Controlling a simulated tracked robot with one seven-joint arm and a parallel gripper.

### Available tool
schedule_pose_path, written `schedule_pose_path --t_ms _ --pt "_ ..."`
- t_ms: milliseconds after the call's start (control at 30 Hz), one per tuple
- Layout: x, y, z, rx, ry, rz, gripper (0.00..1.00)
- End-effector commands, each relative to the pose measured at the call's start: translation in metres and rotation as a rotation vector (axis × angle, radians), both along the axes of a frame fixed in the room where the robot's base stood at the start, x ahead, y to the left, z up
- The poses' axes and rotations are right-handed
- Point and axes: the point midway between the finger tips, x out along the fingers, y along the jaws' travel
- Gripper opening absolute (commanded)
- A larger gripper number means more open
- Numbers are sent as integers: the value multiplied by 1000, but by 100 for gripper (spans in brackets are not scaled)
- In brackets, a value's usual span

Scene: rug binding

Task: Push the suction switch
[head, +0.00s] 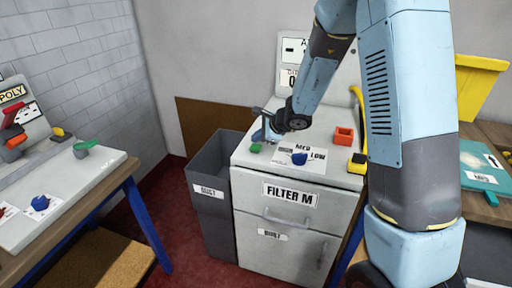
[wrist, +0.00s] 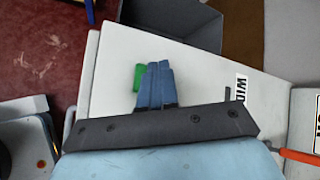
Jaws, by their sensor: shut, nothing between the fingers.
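My gripper (head: 262,137) is shut and empty, low over the left part of the white top of the FILTER M cabinet (head: 335,188). A small green part (head: 255,148) lies just below the fingertips in the head view. In the wrist view the green part (wrist: 138,77) shows right beside the shut blue fingers (wrist: 155,68); I cannot tell if they touch. A blue knob (head: 299,158) sits on a plate marked MED and LOW. A red square part (head: 343,136) is farther back on the same top. No label reading suction is legible.
A grey bin (head: 206,185) stands left of the cabinet. A yellow and black part (head: 357,163) is at the top's right edge. A console (head: 60,185) with coloured controls stands at left. A yellow container (head: 478,85) and a teal board (head: 485,165) are at right.

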Motion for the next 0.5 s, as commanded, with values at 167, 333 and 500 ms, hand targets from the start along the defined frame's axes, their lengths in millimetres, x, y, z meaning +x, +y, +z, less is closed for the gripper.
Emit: schedule_pose_path --t_ms 167,333,500 --pt "0 0 0 0 0 0 0" --pt "0 0 4 1 -1 0 0" --pt "0 0 17 2 -2 1 0"
